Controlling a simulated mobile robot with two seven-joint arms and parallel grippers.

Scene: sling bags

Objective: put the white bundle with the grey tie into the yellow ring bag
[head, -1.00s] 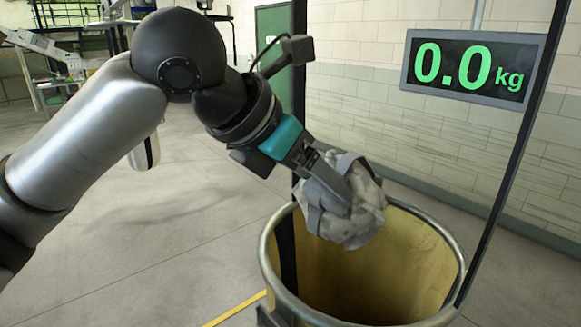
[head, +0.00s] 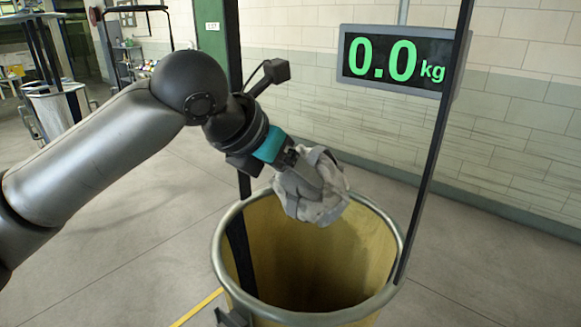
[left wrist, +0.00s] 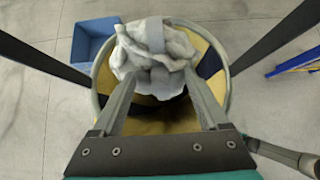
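The white bundle (head: 318,204) is a crumpled pale cloth lump, held in my left gripper (head: 308,183) above the yellow ring bag's opening. In the left wrist view, the bundle (left wrist: 158,62) sits between the two fingers of the gripper (left wrist: 160,82), with its grey tie (left wrist: 152,34) across the top. The yellow ring bag (head: 285,265) hangs open from a round metal rim; its inside looks empty where visible. The bag (left wrist: 165,122) also shows below the bundle in the left wrist view. My right gripper is out of view.
A scale display (head: 395,60) reads 0.0 kg. Dark upright posts (head: 437,140) flank the bag. A blue bin (left wrist: 92,42) stands on the floor beside it. Another bag stand (head: 55,105) is at the far left.

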